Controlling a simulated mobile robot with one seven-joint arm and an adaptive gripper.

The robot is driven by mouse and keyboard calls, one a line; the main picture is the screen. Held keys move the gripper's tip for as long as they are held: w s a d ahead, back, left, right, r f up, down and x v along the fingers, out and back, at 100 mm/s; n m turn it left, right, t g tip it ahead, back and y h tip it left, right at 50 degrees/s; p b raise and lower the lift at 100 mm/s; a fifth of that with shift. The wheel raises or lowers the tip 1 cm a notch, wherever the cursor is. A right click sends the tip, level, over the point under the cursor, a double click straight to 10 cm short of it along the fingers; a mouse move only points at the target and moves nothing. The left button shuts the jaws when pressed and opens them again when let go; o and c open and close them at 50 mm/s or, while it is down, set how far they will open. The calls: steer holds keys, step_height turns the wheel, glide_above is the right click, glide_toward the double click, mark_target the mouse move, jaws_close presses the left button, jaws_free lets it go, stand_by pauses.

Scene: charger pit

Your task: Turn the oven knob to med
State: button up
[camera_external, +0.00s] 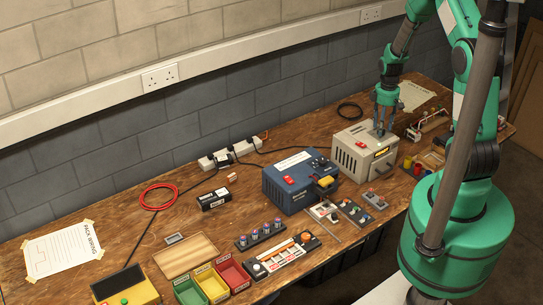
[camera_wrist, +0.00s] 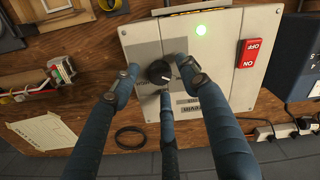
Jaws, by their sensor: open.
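The oven is a beige box (camera_external: 351,162) near the right part of the bench, and its panel (camera_wrist: 225,75) fills the middle of the wrist view. The black round knob (camera_wrist: 159,72) with a white pointer mark sits on this panel. In the external view my gripper (camera_external: 382,130) points down over the top of the box.
A red on/off switch (camera_wrist: 249,53) and a lit green lamp (camera_wrist: 201,29) are on the same panel. A blue box (camera_external: 300,181) stands close on the left in the external view. A black cable ring (camera_external: 350,111) lies behind. Small coloured parts (camera_external: 430,162) sit to the right.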

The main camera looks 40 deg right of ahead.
steer(key=shift+f, duration=0.55)
steer(key=shift+c, duration=0.3)
jaws_close()
steer(key=shift+m, duration=0.3)
steer(key=m, duration=1.1)
steer(key=shift+b, duration=0.3)
